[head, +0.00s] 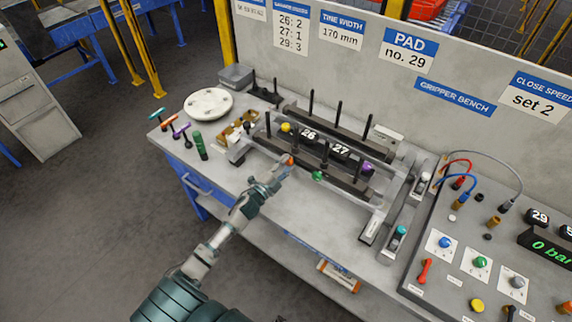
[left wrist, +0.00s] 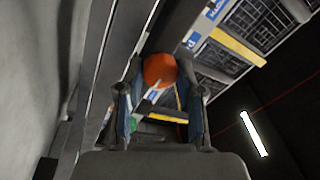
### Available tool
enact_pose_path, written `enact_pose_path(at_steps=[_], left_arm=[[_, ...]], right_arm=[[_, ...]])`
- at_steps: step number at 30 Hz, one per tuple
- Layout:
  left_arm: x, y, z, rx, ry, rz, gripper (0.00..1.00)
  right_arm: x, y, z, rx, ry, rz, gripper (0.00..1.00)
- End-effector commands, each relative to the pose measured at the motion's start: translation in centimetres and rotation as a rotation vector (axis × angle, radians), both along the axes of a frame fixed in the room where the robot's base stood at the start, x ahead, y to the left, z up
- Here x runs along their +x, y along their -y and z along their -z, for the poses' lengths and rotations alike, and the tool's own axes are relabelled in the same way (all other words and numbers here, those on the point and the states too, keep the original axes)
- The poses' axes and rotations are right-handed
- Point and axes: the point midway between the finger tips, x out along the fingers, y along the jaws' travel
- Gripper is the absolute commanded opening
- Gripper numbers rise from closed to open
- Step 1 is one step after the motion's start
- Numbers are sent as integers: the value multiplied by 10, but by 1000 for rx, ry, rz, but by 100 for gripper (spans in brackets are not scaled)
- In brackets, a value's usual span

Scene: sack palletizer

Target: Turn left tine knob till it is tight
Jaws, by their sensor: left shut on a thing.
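An orange knob (head: 291,160) sits on the front side of the dark tine bar fixture (head: 330,168) on the bench. It also shows as a round orange ball in the left wrist view (left wrist: 160,71), between the fingers. My left gripper (head: 284,168) reaches in from the front and is shut on the orange knob. In the left wrist view its two fingers (left wrist: 160,95) flank the knob on both sides. A green knob (head: 318,176) sits to the right of it on the same bar. My right gripper is not in view.
Pads marked 26 (head: 308,134) and 27 (head: 340,149) sit in the fixture, with upright black rods around them. A yellow knob (head: 286,127) and a purple knob (head: 368,168) are close by. A control panel (head: 470,240) stands at the right. The bench front (head: 290,210) is clear.

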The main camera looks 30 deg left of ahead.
Motion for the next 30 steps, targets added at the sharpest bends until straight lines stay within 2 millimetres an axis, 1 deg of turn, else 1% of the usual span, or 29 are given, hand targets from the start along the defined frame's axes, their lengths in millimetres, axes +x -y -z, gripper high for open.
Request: enact_pose_path(at_steps=[1, 2, 3, 5, 6, 14, 17, 20, 27, 30], left_arm=[[-2, 1, 9, -2, -16, -1, 2], [-2, 1, 9, -2, -16, -1, 2], [-2, 1, 9, -2, -16, -1, 44], [-2, 1, 9, -2, -16, 0, 59], [-1, 1, 8, -2, -14, -1, 62], [-1, 0, 4, -2, -7, 0, 62], [-7, 0, 5, -2, -7, 0, 62], [-23, -2, 7, -2, -8, 0, 62], [-76, -10, 15, -4, -11, 0, 62], [-94, -13, 18, -4, -12, 0, 62]], right_arm=[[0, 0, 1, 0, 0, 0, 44], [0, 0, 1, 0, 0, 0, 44], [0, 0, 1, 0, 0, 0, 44], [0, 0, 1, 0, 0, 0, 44], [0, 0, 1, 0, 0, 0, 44], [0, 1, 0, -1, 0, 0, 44], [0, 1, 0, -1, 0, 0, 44], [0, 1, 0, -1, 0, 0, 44], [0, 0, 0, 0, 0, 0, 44], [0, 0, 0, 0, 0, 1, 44]])
